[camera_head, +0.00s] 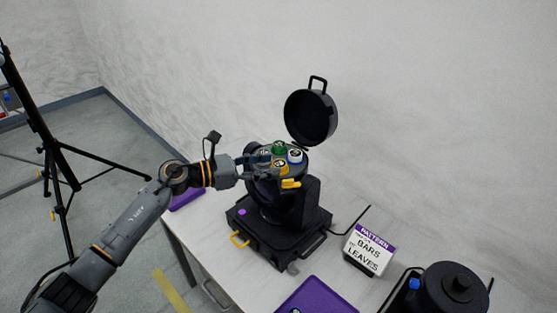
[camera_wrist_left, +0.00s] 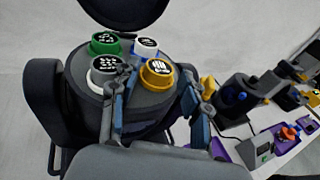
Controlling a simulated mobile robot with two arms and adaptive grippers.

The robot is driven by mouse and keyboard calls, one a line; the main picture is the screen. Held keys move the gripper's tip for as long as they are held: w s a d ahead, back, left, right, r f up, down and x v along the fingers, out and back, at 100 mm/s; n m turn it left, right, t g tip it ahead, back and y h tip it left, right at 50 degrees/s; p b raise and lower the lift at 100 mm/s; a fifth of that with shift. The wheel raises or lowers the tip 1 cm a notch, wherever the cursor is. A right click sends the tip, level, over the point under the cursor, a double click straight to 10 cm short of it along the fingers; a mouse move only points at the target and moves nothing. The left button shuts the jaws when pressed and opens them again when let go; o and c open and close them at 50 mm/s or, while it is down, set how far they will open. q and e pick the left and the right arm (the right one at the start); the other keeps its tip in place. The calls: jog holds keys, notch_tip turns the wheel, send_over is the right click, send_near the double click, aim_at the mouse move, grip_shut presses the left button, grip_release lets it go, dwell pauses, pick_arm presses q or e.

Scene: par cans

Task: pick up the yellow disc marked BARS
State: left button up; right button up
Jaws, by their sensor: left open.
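In the head view the yellow disc (camera_head: 281,168) is small and partly hidden by my gripper. My left gripper (camera_head: 264,160) is open at the can's top. In the left wrist view its fingers (camera_wrist_left: 157,98) stand on either side of the yellow disc, apart from each other.
The can's round lid (camera_head: 311,117) stands open behind. The can rests on a black case (camera_head: 277,240) on the white table. A sign (camera_head: 369,249) reading PATTERN, BARS and LEAVES, a purple mat (camera_head: 316,297) and another black fixture (camera_head: 452,290) are to the right. A tripod (camera_head: 50,150) stands left.

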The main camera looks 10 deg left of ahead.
pick_arm(q)
jog(key=x, duration=0.2)
jog(key=shift+w+d, duration=0.15)
jog(key=shift+d, duration=0.15)
jog(key=shift+a, duration=0.1)
pick_arm(e)
jog(key=shift+r, duration=0.55)
pick_arm(q)
jog(key=c, duration=0.7)
pick_arm(e)
jog(key=shift+d, duration=0.1)
jog(key=shift+f, duration=0.1)
